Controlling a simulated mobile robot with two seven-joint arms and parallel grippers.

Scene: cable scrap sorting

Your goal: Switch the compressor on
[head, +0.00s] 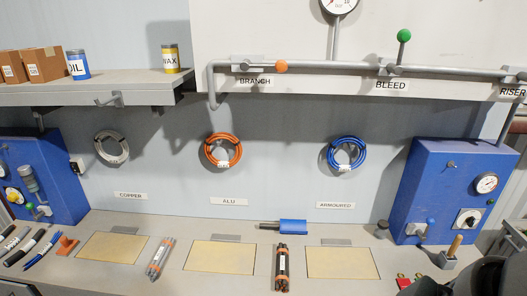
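A blue cabinet (425,185) stands at the right end of the bench, below the pipe marked RISER. It has a round gauge (486,183), a rotary switch (467,219) with a dark knob on a pale plate, and a small knob near its top. The switch position is too small to read. A second blue cabinet (62,165) at the left edge carries a small dark switch box (76,167) on its side. No label shows which one is the compressor. Neither gripper's fingers are in view; a dark rounded shape, possibly part of my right arm, fills the lower right corner.
A pipe (340,67) with an orange-knobbed BRANCH valve (281,66) and a green-knobbed BLEED valve (404,36) crosses above. Cable coils hang on the wall. Cable bundles (282,268) lie between tan mats (220,256). A wooden-handled tool (454,247) stands before the right cabinet.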

